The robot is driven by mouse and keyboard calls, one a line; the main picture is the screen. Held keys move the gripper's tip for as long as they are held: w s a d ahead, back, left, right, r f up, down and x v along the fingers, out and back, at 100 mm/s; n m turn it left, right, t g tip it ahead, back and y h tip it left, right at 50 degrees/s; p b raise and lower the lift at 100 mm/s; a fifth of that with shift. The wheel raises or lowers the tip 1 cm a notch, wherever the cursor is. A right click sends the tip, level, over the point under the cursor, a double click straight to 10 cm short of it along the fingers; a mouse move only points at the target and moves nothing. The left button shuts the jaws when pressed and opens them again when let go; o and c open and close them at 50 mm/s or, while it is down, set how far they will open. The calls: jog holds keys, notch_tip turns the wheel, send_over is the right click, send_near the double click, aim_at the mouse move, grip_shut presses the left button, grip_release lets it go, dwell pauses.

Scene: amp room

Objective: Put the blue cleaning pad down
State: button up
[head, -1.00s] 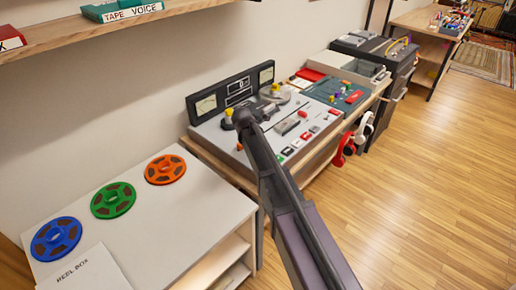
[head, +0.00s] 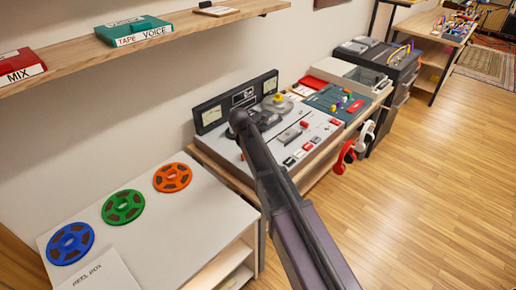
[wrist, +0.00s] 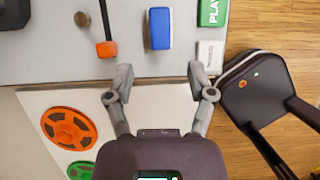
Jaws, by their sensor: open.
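The blue cleaning pad (wrist: 160,28) is a small blue block in the wrist view. It appears to rest on the grey top of the tape machine (wrist: 135,65). My gripper (wrist: 158,80) is open, its two fingers spread wide, with nothing between them. The pad lies just beyond the fingertips, apart from them and roughly centred on the gap. In the head view the tape machine (head: 312,135) stands against the wall. My arm crosses in front of it, and I cannot make out the pad or the gripper there.
An orange-tipped dark lever (wrist: 106,48) is left of the pad; a green PLAY key (wrist: 213,12) and a white key (wrist: 210,55) are right. Blue (head: 70,243), green (head: 123,207) and orange (head: 172,177) reels lie on the white cabinet. Red headphones (head: 347,158) hang at the machine's front.

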jog(key=shift+p+v, duration=1.7)
jog(key=shift+v, duration=0.45)
jog(key=s+d+m+g+y, duration=0.1)
jog(key=s+d+m, duration=1)
jog(key=d+m, duration=0.2)
jog(key=s+d+f+m+g+y, duration=0.1)
jog(key=s+d+m+g, duration=0.1)
jog(key=s+d+m, duration=0.9)
jog(key=d+m, duration=0.3)
jog(key=m, duration=0.1)
jog(key=shift+y, duration=0.4)
jog(key=shift+w+a+f, duration=0.1)
jog(key=shift+f, duration=0.05)
